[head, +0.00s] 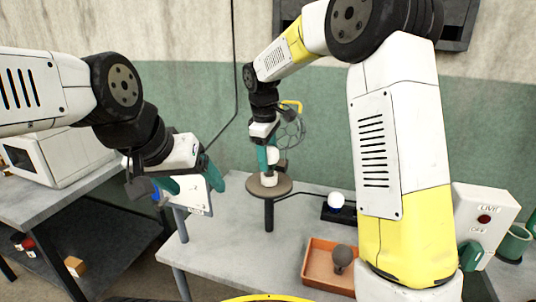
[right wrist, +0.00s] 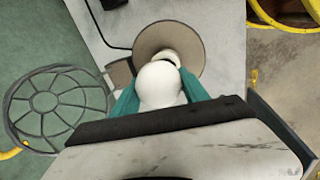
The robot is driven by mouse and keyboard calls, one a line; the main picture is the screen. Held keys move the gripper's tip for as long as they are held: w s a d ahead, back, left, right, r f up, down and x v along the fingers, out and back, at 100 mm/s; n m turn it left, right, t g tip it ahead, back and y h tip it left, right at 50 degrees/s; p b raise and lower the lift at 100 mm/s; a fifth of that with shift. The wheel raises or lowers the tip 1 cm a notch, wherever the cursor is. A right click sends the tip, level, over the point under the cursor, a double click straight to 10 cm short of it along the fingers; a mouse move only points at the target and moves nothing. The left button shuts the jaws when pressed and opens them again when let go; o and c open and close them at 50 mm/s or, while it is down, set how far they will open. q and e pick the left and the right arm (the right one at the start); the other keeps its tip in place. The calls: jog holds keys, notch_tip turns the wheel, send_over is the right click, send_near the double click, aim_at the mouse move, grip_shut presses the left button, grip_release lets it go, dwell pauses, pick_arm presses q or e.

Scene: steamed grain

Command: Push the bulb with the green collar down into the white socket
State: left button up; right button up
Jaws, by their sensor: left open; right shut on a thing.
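My right gripper (head: 268,160) is shut on a bulb, low over the round brown stand. In the right wrist view the bulb's white globe (right wrist: 160,86) sits between the teal fingers. Its collar is hidden there, and I cannot make out a green collar in the head view. The white socket (head: 268,180) is on the brown stand (head: 284,187), directly below the gripper; part of a white ring (right wrist: 168,55) shows past the globe. I cannot tell how far the bulb is in the socket. My left gripper (head: 189,183) is open and empty, left of the stand.
A wire cage (head: 291,134) with a yellow hook is beside the right gripper. A white bulb (head: 336,201) sits in a black block. An orange tray (head: 318,265) holds a grey bulb (head: 343,256). A switch box (head: 484,222) and green mug (head: 514,244) stand right.

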jog(key=shift+f, duration=0.4)
jog(key=shift+f, duration=0.25)
jog(key=o, duration=1.5)
jog(key=r, duration=0.5)
jog(key=s+r, duration=0.1)
jog(key=r, duration=0.1)
jog(key=shift+s+a+r, duration=0.1)
jog(key=shift+a+r, duration=0.15)
jog(key=shift+r, duration=0.15)
jog(key=shift+r, duration=2.5)
